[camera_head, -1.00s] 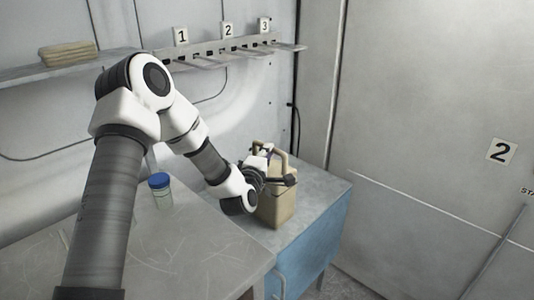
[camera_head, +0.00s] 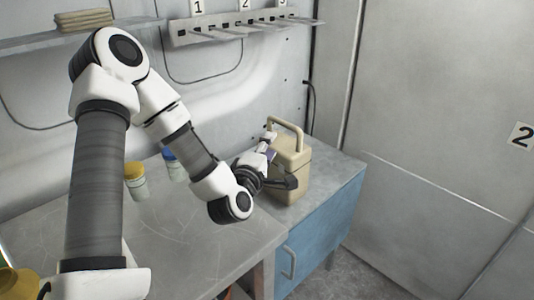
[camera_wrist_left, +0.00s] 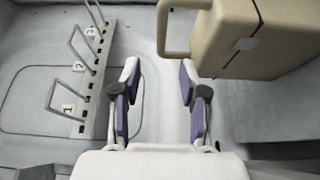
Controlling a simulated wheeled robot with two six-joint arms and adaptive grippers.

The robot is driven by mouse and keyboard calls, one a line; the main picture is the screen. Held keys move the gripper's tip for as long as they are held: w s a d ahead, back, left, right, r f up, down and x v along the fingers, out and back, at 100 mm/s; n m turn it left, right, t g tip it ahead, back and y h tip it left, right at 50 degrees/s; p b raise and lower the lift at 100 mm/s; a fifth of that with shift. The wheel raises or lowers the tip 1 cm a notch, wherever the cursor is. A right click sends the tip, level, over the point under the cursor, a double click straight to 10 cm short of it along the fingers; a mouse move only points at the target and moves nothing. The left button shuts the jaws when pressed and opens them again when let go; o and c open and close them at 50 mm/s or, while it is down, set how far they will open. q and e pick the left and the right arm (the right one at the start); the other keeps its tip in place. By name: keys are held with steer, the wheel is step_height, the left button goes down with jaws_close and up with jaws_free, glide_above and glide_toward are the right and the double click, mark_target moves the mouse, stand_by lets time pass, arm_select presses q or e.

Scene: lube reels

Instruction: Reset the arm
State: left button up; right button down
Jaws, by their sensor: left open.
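My left arm comes in from the left in the head view. Its gripper (camera_head: 277,164) is beside the left side of a beige canister (camera_head: 294,174) with a loop handle. In the left wrist view the gripper (camera_wrist_left: 158,88) has its two purple-padded fingers apart, with nothing between them. The canister (camera_wrist_left: 270,40) is at the upper right there, close to the right finger. I cannot tell whether they touch. My right gripper is not in view.
The canister stands on a blue cabinet (camera_head: 325,215). A yellow-lidded jar (camera_head: 135,182) and a blue-lidded jar (camera_head: 173,165) stand on the grey table (camera_head: 185,245). A numbered hook rack (camera_head: 240,30) is on the wall. A shelf (camera_head: 40,42) holds a tan stack (camera_head: 84,19).

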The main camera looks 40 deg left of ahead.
arm_select(q)
steer(key=shift+s+d, duration=0.25)
steer(key=shift+s, duration=0.4)
